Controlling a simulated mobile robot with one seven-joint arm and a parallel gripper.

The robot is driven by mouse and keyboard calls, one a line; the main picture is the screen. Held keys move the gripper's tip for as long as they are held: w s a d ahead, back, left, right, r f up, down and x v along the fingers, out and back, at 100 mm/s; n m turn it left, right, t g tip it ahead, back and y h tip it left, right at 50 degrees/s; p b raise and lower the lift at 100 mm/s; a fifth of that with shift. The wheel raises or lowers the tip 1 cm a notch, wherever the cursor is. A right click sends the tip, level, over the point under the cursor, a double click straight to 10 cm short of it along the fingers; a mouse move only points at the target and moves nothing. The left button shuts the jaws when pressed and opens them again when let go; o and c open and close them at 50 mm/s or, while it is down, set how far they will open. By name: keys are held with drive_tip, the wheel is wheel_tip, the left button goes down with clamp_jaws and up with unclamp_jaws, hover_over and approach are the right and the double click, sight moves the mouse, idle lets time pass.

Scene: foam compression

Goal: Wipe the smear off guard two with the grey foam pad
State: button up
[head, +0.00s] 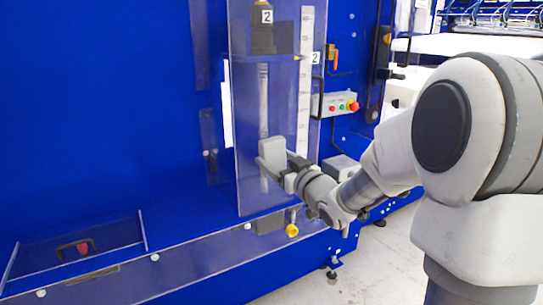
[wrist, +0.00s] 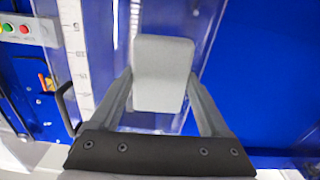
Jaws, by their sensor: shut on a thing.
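The grey foam pad (head: 271,151) is upright in front of guard two (head: 246,120), a tall clear panel with a "2" label at its right edge. My gripper (head: 274,165) is shut on the pad, one finger on each side. In the wrist view, the pad (wrist: 162,62) sits between the fingertips (wrist: 162,84), with the clear guard (wrist: 122,40) behind it. The pad is at the guard's lower middle. I cannot tell if it touches the guard. I cannot make out a distinct smear; the pad hides part of the panel.
A white scale strip (head: 306,80) runs up inside the guard's right side. A control box (head: 340,104) with coloured buttons and a black handle (head: 316,97) are just right. A yellow knob (head: 292,230) is below.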

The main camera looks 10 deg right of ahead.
drive_tip(key=shift+v, duration=1)
drive_tip(key=shift+v, duration=1.55)
